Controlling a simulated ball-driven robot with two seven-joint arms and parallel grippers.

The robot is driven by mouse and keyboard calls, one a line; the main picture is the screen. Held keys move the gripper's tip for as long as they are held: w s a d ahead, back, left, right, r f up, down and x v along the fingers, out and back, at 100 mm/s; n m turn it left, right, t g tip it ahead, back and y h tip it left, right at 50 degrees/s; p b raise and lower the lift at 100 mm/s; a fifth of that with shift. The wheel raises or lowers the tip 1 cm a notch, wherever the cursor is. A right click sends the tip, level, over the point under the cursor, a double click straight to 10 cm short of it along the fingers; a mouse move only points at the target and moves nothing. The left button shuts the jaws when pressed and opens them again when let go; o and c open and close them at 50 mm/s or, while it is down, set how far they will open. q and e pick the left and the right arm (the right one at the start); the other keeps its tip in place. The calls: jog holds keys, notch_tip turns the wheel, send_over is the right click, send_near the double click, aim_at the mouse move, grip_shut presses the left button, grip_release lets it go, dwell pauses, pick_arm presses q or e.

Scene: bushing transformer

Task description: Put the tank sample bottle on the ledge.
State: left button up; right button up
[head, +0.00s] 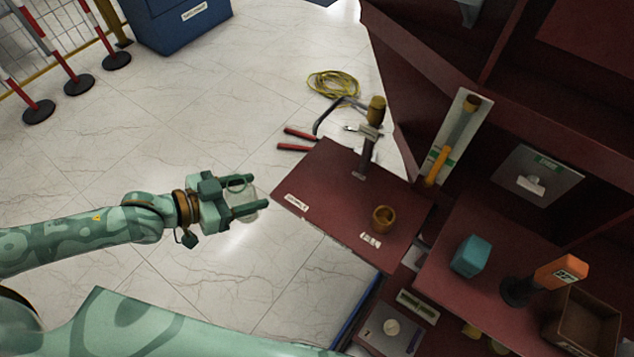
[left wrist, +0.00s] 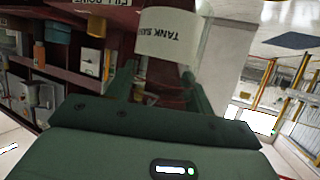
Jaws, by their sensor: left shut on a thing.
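The tank sample bottle (head: 243,200) is a small clear container held between the fingers of my left gripper (head: 256,194). In the left wrist view its white label (left wrist: 168,36) reads "TANK SAM…", turned upside down, between the two green fingers. The gripper is shut on the bottle, out over the floor, left of the dark red ledge (head: 325,205). The ledge juts from the dark red cabinet and its left half is bare. The bottle's far side and base are hidden. My right gripper is not in view.
On the ledge stand a yellow-topped upright fitting (head: 370,135) at the back and an amber cup (head: 384,219) at the right. A teal block (head: 470,256) and an orange-headed device (head: 560,272) sit on the right shelf. A yellow cable coil (head: 333,84) lies on the floor.

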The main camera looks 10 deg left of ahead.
pick_arm(q)
jog(key=shift+w+a+f, duration=0.1)
jog(key=shift+w+f, duration=0.1)
jog(key=shift+f, duration=0.1)
jog(key=w+d+b, duration=0.3)
jog(key=w+d, duration=0.7)
jog(key=shift+w+d+r+b, duration=0.1)
jog(key=shift+d+b, duration=0.05)
jog(key=shift+b, duration=0.2)
jog(key=shift+w+d+b, duration=0.5)
jog(key=shift+w+d, duration=0.5)
jog(key=shift+f+b, duration=0.55)
jog(key=shift+f, duration=0.35)
jog(key=shift+r, duration=0.15)
jog(key=o, duration=1)
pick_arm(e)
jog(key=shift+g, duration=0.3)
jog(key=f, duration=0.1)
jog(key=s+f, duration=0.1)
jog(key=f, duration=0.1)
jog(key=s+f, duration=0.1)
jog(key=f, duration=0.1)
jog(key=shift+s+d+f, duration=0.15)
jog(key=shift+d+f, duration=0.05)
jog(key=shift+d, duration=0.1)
